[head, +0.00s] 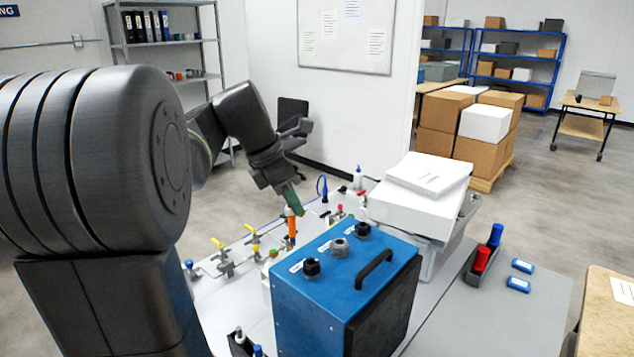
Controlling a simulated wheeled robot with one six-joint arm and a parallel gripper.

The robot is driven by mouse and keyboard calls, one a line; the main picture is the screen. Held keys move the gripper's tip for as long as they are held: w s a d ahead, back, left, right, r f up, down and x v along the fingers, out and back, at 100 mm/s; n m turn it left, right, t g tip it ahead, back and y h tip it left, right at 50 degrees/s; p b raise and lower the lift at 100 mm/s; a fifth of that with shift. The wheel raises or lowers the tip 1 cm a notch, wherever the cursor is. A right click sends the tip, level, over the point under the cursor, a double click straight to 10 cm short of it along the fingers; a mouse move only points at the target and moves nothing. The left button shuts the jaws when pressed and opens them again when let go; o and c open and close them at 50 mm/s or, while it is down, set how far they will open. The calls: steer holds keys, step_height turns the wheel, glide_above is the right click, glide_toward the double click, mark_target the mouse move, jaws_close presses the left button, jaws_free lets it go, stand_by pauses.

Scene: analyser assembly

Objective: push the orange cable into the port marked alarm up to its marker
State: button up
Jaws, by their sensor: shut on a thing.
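My gripper (291,200), with green fingertips, points down behind the blue box. It is shut on the orange cable (292,228), which hangs roughly upright just below the fingertips. The cable's lower end is hidden or too small to make out behind the box's left rear edge. The blue box (308,300) has three round ports on top: a front black one (311,268), a grey middle one (339,247) and a rear black one (363,230). Small white labels lie beside them, too small to read, so I cannot tell which is alarm. The cable's marker cannot be made out.
A black handle (374,269) stands up from the box top. Yellow-handled valves (218,243) stand left of the box. A dark tray holds a red bottle (481,259) and a blue bottle (496,235). The grey table (530,315) is clear at front right.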

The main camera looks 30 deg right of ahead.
steer(key=s+d+r+n, duration=0.2)
steer(key=s+r, duration=0.2)
steer(key=shift+s+f+b, duration=0.15)
steer(key=shift+f+b, duration=2.2)
steer(key=shift+f, duration=0.35)
steer(key=shift+f+p, duration=0.15)
steer(key=shift+p, duration=0.15)
steer(key=shift+f, duration=0.2)
step_height(320, 180, down, 8)
steer(key=b, duration=0.4)
steer(key=o, duration=1)
steer(key=shift+r, duration=0.1)
